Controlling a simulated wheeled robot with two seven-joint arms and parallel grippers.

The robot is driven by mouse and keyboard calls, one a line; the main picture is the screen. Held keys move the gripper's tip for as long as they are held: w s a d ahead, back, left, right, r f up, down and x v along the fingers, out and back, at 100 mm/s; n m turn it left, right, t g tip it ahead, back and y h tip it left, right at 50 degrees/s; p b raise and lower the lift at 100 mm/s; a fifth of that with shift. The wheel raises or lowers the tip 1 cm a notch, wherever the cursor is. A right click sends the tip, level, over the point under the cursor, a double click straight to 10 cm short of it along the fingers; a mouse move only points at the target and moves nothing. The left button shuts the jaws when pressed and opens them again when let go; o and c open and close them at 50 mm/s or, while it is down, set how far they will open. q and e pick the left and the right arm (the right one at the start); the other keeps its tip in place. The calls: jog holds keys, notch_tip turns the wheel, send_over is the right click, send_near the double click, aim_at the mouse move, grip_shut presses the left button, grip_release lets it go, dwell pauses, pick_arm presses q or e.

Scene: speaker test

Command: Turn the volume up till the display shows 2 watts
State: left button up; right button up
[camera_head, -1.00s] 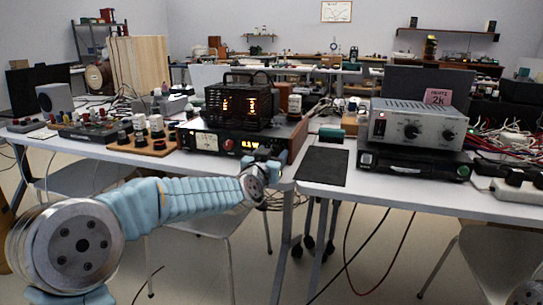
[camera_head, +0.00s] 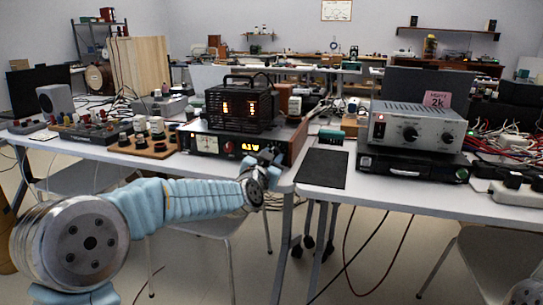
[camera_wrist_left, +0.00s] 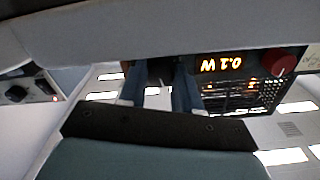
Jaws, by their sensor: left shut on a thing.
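The amplifier (camera_head: 202,143) has a dark front panel with a pale meter, a red knob (camera_wrist_left: 284,63) and a lit orange display (camera_head: 250,147). In the left wrist view the display (camera_wrist_left: 220,64) is upside down and appears to read 0.1 W. My left gripper (camera_head: 271,156) is at the right end of the panel. In the left wrist view its two blue fingers (camera_wrist_left: 160,84) are on either side of a dark knob (camera_wrist_left: 160,70) and shut on it. The knob is hidden by the gripper in the head view. My right gripper is out of view.
A black caged unit with glowing tubes (camera_head: 240,106) stands on the amplifier. A board with several knobs (camera_head: 148,148) is to its left. A black mat (camera_head: 322,168) lies to its right, and a silver box (camera_head: 415,127) is farther right.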

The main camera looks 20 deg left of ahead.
pick_arm(q)
jog(key=m+p, duration=0.1)
jog(key=m, duration=0.2)
jog(key=shift+r+m, duration=0.1)
jog(key=shift+m, duration=0.3)
jog(key=m+p, duration=0.1)
jog(key=m, duration=0.2)
jog(key=shift+m+p, duration=0.3)
jog(key=m+p, duration=0.1)
jog(key=m, duration=0.3)
jog(key=shift+m+p, duration=0.3)
jog(key=shift+m, duration=1.3)
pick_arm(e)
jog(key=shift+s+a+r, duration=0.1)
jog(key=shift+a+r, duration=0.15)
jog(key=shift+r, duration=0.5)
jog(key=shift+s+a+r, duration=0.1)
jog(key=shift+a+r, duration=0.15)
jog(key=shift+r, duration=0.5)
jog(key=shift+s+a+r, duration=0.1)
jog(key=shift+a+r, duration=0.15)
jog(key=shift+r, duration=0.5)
pick_arm(q)
jog(key=o, duration=1.1)
jog(key=shift+c, duration=0.2)
